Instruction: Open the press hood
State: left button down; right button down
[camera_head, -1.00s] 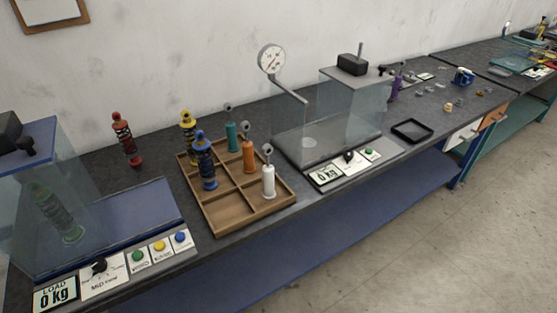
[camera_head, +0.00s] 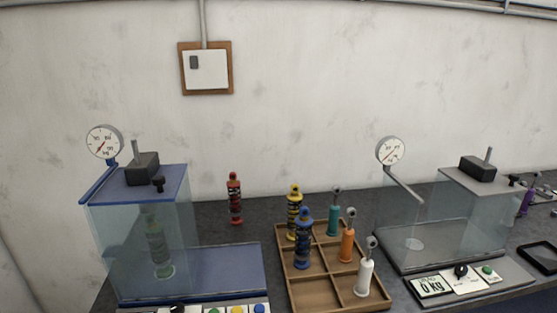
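A press at the left has a clear hood (camera_head: 105,240) under a blue top plate (camera_head: 120,187), which bears a black block (camera_head: 142,168) and a small black knob (camera_head: 158,184). A green spring damper (camera_head: 160,248) stands upright behind the clear walls. A second press at the right has clear panels (camera_head: 470,225) and a grey top plate (camera_head: 455,180) with a black block (camera_head: 477,169) and a black knob (camera_head: 514,180). Neither of my grippers is in view.
A wooden divided tray (camera_head: 313,293) with several coloured dampers stands between the presses. A red damper (camera_head: 235,200) stands behind it. Round gauges (camera_head: 104,142) (camera_head: 390,151) rise beside both presses. A black open tray (camera_head: 541,256) lies at the right edge.

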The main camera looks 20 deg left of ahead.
aim_at(149, 182)
jog(key=u, duration=1.05)
